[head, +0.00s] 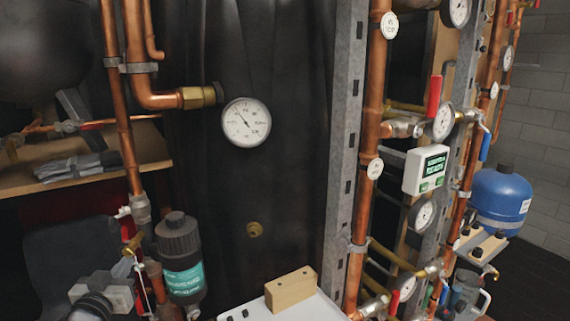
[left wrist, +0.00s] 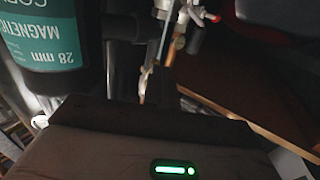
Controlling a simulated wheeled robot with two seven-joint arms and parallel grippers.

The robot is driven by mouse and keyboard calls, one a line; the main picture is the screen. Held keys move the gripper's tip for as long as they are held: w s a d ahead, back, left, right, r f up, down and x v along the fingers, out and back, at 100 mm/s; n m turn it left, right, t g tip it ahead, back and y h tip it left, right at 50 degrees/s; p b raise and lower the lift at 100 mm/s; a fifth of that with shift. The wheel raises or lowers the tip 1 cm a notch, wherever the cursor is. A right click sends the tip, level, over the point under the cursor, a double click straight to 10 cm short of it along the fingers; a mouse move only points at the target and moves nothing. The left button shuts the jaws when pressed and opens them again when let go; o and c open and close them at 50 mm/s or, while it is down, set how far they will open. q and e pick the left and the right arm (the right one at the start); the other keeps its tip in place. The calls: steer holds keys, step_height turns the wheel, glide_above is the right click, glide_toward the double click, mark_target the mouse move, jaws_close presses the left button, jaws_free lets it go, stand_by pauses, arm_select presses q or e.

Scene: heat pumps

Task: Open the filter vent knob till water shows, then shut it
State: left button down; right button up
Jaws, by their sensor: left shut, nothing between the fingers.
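The magnetic filter (head: 180,255) is a black canister with a teal label at the lower left of the head view. Its black top (head: 176,220) has a small raised cap, but I cannot tell whether this is the vent knob. In the left wrist view the filter (left wrist: 42,35) is upside down at the upper left, with its top out of frame. My left gripper (head: 126,266) is shut and empty, left of the filter and apart from its top. No water shows. My right gripper is not in view.
A shelf (head: 150,147) with grey cloths is at the left. A metal post (head: 345,130) stands right of centre.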

arm_select(q)
steer(key=shift+r, duration=0.3)
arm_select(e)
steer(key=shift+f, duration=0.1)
arm_select(q)
steer(key=s+f+p, duration=0.1)
steer(key=s+p, duration=0.3)
steer(key=s, duration=0.2)
steer(key=shift+d+p, duration=0.3)
steer(key=shift+p, duration=0.05)
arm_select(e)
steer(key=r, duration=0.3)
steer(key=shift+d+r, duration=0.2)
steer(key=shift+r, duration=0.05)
arm_select(q)
steer(key=shift+f, duration=0.1)
stand_by(0.5)
